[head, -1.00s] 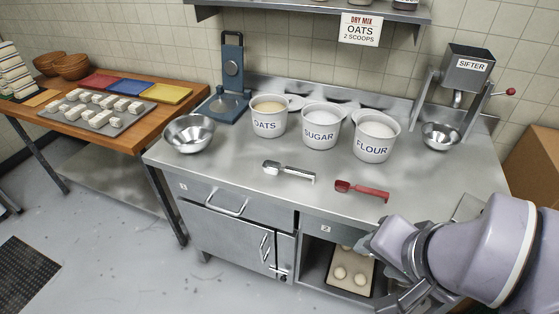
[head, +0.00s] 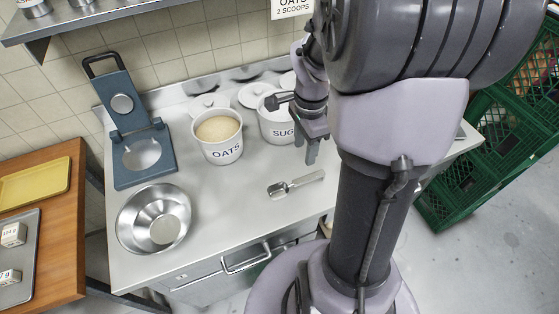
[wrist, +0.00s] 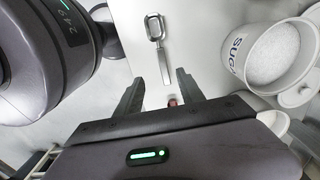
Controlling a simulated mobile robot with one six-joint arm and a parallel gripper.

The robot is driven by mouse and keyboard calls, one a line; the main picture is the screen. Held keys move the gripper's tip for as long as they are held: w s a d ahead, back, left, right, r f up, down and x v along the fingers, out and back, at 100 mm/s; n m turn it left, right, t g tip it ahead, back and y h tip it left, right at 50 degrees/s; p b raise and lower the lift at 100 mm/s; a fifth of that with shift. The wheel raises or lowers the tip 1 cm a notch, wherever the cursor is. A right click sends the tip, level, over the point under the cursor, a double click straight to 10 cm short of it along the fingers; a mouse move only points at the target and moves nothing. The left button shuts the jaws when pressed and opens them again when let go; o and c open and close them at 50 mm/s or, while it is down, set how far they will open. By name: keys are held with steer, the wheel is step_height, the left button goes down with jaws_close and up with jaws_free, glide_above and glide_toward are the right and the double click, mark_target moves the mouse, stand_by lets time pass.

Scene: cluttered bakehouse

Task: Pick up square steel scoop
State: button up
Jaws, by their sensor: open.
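The steel scoop (head: 296,184) lies flat on the steel counter, its boxy bowl to the left and its handle running right. In the wrist view the scoop (wrist: 163,62) lies ahead of the fingertips, bowl away from me and handle end pointing between the fingers. My gripper (head: 312,152) is open and empty, pointing down above the counter near the handle. In the wrist view its fingers (wrist: 158,90) stand apart on either side of the handle's line, not touching it.
The oats tub (head: 219,138) and sugar tub (head: 275,124) stand behind the scoop; the sugar tub is close beside my gripper. A steel bowl (head: 153,219) and blue press (head: 135,140) stand left. A small reddish thing (wrist: 172,102) shows between the fingers. Counter left of the scoop is clear.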

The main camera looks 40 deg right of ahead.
steer(key=b, duration=0.3)
glide_above(299, 181)
steer(key=f, duration=1)
steer(key=shift+s+d+f, duration=0.2)
steer(key=shift+s+f, duration=0.05)
steer(key=shift+f, duration=0.1)
steer(key=f+b, duration=0.1)
steer(key=f, duration=0.2)
steer(key=f+b, duration=0.1)
steer(key=f, duration=0.1)
steer(key=shift+w+a+f+b, duration=0.1)
steer(key=shift+w+f+b, duration=0.1)
steer(key=shift+w+b, duration=0.1)
steer(key=shift+s+r, duration=0.1)
steer(key=shift+r, duration=0.05)
steer(key=shift+c, duration=0.8)
jaws_close()
